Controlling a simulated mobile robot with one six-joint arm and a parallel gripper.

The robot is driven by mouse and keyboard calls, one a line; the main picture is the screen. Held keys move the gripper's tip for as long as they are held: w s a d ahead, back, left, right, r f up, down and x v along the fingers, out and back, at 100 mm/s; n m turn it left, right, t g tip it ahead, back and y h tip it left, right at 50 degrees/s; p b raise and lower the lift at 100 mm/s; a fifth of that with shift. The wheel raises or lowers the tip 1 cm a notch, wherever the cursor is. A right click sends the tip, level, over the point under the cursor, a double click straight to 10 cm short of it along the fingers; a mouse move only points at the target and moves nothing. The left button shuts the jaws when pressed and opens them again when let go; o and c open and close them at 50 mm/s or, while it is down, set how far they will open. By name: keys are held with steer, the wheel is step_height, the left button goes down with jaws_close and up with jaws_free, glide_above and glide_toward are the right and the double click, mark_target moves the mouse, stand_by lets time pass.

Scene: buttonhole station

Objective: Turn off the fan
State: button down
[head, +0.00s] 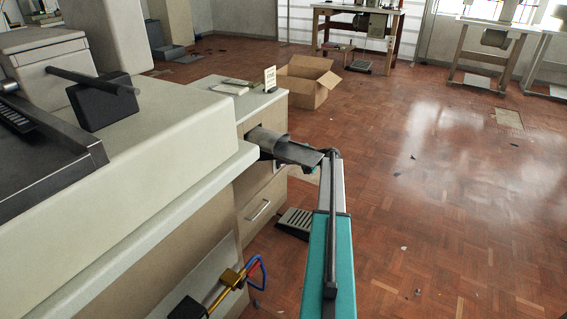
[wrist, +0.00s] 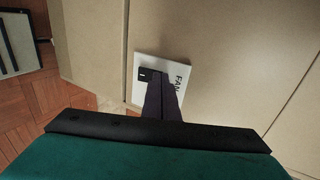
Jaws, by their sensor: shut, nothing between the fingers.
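In the wrist view a white plate (wrist: 174,65) marked with the letters "FAN" is on a beige panel. A small black switch (wrist: 149,74) sits at the left of the plate. My gripper (wrist: 159,82) is shut and empty. Its dark fingers lie over the lower part of the plate, with the tips just below and right of the switch. I cannot tell whether they touch it. The switch's setting is too small to read. The plate cannot be made out in the head view, and no fan is clearly visible.
A beige cabinet (head: 246,195) stands under the light worktop (head: 170,130). A foot pedal (head: 296,222) is on the floor beside it. An open cardboard box (head: 303,88) stands behind. Brass fittings (head: 232,277) with coloured tubes project at the lower front. The parquet floor to the right is mostly clear.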

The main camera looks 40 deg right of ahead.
steer(key=shift+r, duration=0.15)
steer(key=shift+r+p, duration=0.4)
steer(key=shift+r, duration=0.1)
steer(key=shift+d+r, duration=0.1)
steer(key=shift+r, duration=0.15)
steer(key=p+v, duration=0.4)
steer(key=v, duration=0.9)
